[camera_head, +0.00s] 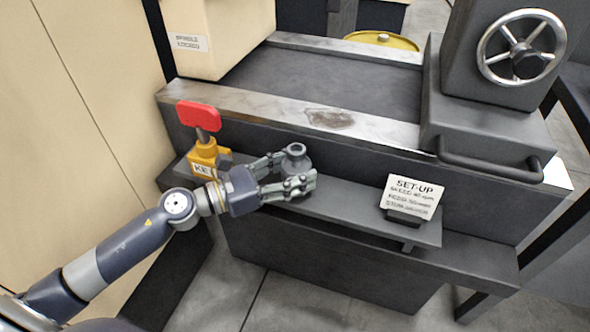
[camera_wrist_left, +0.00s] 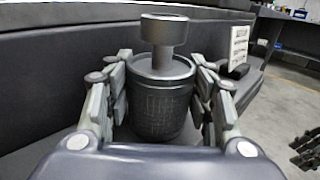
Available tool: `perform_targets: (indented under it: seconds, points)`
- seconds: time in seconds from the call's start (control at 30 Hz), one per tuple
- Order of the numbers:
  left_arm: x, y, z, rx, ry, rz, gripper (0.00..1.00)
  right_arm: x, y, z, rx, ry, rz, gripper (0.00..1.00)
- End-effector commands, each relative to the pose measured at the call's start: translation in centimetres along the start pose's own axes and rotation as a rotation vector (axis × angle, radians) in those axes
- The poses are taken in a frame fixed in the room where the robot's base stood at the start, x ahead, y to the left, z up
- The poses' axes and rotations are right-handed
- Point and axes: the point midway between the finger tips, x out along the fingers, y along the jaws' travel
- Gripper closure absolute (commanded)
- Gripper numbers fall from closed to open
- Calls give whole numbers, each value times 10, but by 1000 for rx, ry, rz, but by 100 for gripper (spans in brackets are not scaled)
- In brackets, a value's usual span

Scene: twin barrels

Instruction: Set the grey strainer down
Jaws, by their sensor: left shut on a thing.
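The grey strainer (camera_head: 296,158) is a dark cylinder with a mesh-patterned side and a short knob on top. It stands upright between the fingers of my left gripper (camera_head: 300,169), which is shut on it. In the left wrist view the strainer (camera_wrist_left: 160,104) fills the middle, with the fingers on both sides. It is over the dark shelf (camera_head: 352,210) on the machine's front; its underside is hidden, so I cannot tell whether it touches. Dark jointed parts at the left wrist view's right edge look like my right gripper (camera_wrist_left: 306,148), cut off by the frame.
A yellow holder (camera_head: 207,156) with a red-topped key (camera_head: 199,115) stands left of the gripper. A SET-UP card (camera_head: 411,198) stands on the shelf to the right. Between strainer and card the shelf is bare. A handwheel (camera_head: 521,47) and a bar handle (camera_head: 490,168) are further right.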

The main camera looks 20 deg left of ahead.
Motion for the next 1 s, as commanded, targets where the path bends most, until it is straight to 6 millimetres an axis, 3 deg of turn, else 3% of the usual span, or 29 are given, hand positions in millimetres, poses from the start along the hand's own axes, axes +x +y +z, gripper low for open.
perform_targets:
  seconds: [0.07,0.1,0.17,0.2,0.63,0.73,0.9,1.0]
  points:
    - [0,0,-2,0,-1,0,80,-1,0,0,0,3,0,60]
    - [0,0,-2,0,0,0,46,-4,0,-1,0,7,0,60]
    - [0,0,-2,0,0,0,32,-4,0,-1,0,7,0,60]
    - [0,0,-2,0,0,0,30,-4,0,-1,0,7,0,60]
    - [0,0,2,0,0,0,30,-6,0,-2,0,7,0,60]
    - [-10,0,-2,-4,2,2,30,4,0,4,0,-11,1,60]
    - [-33,0,-3,-2,3,1,30,-20,1,1,1,14,2,60]
    - [-48,0,-2,-3,2,2,30,-15,1,2,1,10,2,60]
